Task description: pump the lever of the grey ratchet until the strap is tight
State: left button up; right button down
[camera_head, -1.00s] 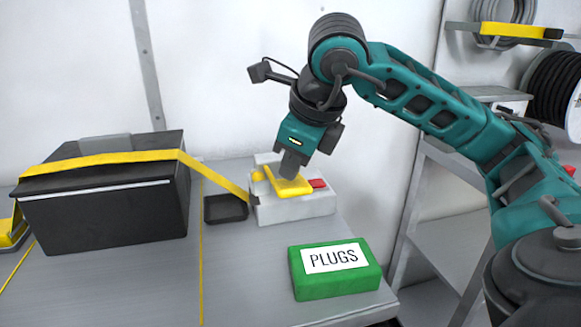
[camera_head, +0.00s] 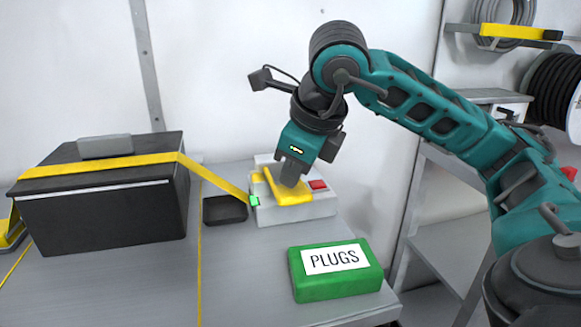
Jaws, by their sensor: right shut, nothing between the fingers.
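The grey ratchet (camera_head: 297,211) sits on the bench behind the green box, with a yellow lever (camera_head: 289,189) on top and a red button (camera_head: 318,184) at its right. A small green light (camera_head: 254,201) shows on its left side. A yellow strap (camera_head: 217,182) runs from the ratchet's left, straight and without visible sag, up over the black case (camera_head: 105,212). My right gripper (camera_head: 291,180) is shut and empty, its fingertips down at the lever; I cannot tell whether they touch it. My left gripper is not in view.
A green box marked PLUGS (camera_head: 335,287) lies at the bench's front right. A small black tray (camera_head: 225,210) stands between case and ratchet. The bench top (camera_head: 245,270) in front is clear. Shelves with a cable reel (camera_head: 555,90) stand at the right.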

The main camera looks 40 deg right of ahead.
jog(key=shift+s+f, duration=0.1)
jog(key=shift+f, duration=0.1)
dwell(0.6)
jog(key=shift+w+d+r+p, duration=0.1)
jog(key=shift+w+r+p, duration=0.1)
jog(key=shift+r+p, duration=0.35)
jog(key=shift+w+d+r+p, duration=0.1)
jog(key=shift+w+r+p, duration=0.05)
jog(key=shift+r+p, duration=0.4)
jog(key=shift+w+d+r+p, duration=0.1)
jog(key=shift+w+r+p, duration=0.15)
jog(key=shift+r+p, duration=0.45)
jog(key=shift+w+d+r+p, duration=0.1)
jog(key=shift+w+r+p, duration=0.1)
jog(key=shift+r+p, duration=0.4)
jog(key=shift+r, duration=0.2)
jog(key=r+p, duration=0.1)
jog(key=w+r+p, duration=0.1)
jog(key=r, duration=0.1)
jog(key=d+r+p, duration=0.1)
jog(key=p, duration=0.1)
jog(key=shift+w+r, duration=0.3)
